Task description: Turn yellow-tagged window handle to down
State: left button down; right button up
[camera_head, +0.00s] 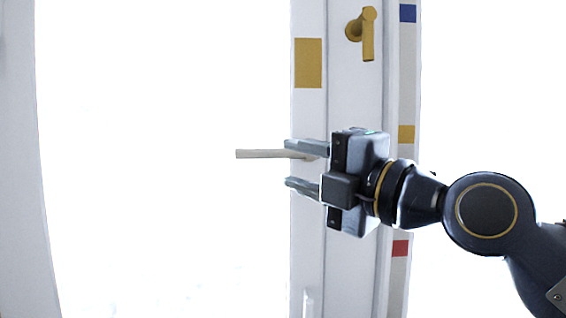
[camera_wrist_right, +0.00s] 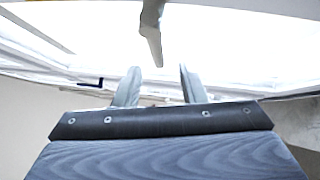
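A large yellow tag (camera_head: 308,63) is on the white window stile in the head view. Below it, a pale beige handle (camera_head: 262,153) sticks out level to the left. My right gripper (camera_head: 290,164) is in front of this stile, its two fingers apart, one above the other, pointing left. The upper finger overlaps the handle's base end in the picture; contact cannot be told. In the right wrist view the handle (camera_wrist_right: 151,38) hangs between and beyond the tips of my open right gripper (camera_wrist_right: 158,70). My left gripper is not in view.
A gold handle (camera_head: 367,38) points down on the neighbouring stile, above my right gripper. A strip to its right bears blue (camera_head: 407,13), yellow (camera_head: 406,134) and red (camera_head: 400,248) patches. The bright area left of the stile looks clear.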

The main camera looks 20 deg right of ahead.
aim_at(268, 154)
jog(key=shift+w+a+r, duration=0.2)
jog(key=shift+w+r, duration=0.05)
jog(key=shift+w, duration=0.05)
jog(key=p+x, duration=0.3)
jog(key=x, duration=0.3)
jog(key=shift+a+r, duration=0.1)
jog(key=shift+w+a, duration=0.25)
jog(key=shift+w, duration=0.15)
grip_shut()
